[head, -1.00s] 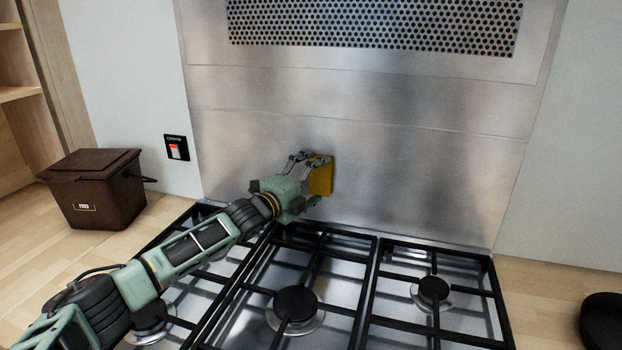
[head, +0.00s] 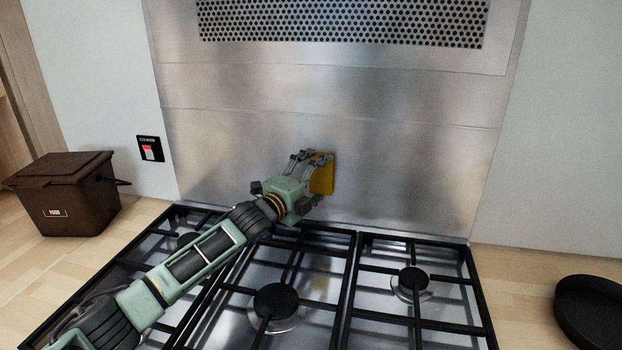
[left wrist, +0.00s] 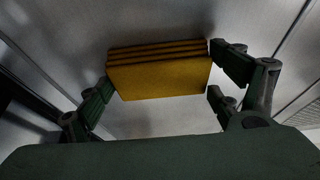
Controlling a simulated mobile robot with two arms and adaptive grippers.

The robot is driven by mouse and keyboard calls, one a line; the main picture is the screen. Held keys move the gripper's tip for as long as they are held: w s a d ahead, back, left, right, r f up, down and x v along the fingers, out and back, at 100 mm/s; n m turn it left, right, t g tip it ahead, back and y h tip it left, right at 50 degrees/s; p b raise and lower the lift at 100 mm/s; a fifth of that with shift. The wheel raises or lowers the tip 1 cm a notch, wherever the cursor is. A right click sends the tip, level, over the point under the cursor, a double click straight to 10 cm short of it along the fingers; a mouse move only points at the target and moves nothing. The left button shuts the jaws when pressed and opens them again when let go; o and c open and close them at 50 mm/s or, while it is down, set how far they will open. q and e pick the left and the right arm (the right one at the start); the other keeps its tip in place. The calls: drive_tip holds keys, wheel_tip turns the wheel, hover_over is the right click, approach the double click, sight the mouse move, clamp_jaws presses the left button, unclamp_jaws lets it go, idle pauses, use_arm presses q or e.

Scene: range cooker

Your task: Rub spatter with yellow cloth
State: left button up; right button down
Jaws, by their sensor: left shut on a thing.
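The yellow cloth (head: 322,175) is a folded pad held upright at the steel splashback (head: 400,160), above the back edge of the hob. My left gripper (head: 312,172) is shut on it. In the left wrist view the folded layers of the cloth (left wrist: 158,75) sit between the fingers (left wrist: 160,88), with the steel behind. The cloth appears to be against the splashback, though I cannot see the contact itself. No spatter is discernible on the visible steel; any behind the cloth is hidden. My right gripper is not in view.
The gas hob's black grates and burners (head: 277,301) lie below my left arm. A brown lidded food bin (head: 68,195) stands on the left counter. A black pan (head: 590,310) sits at the right. A cooker switch (head: 150,149) is on the wall. The splashback's right side is clear.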

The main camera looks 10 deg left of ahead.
use_arm(q)
drive_tip(key=shift+s, duration=0.1)
drive_tip(key=shift+s+p, duration=1.15)
drive_tip(key=shift+s, duration=1.8)
drive_tip(key=shift+s+p, duration=0.4)
drive_tip(key=shift+s, duration=1.05)
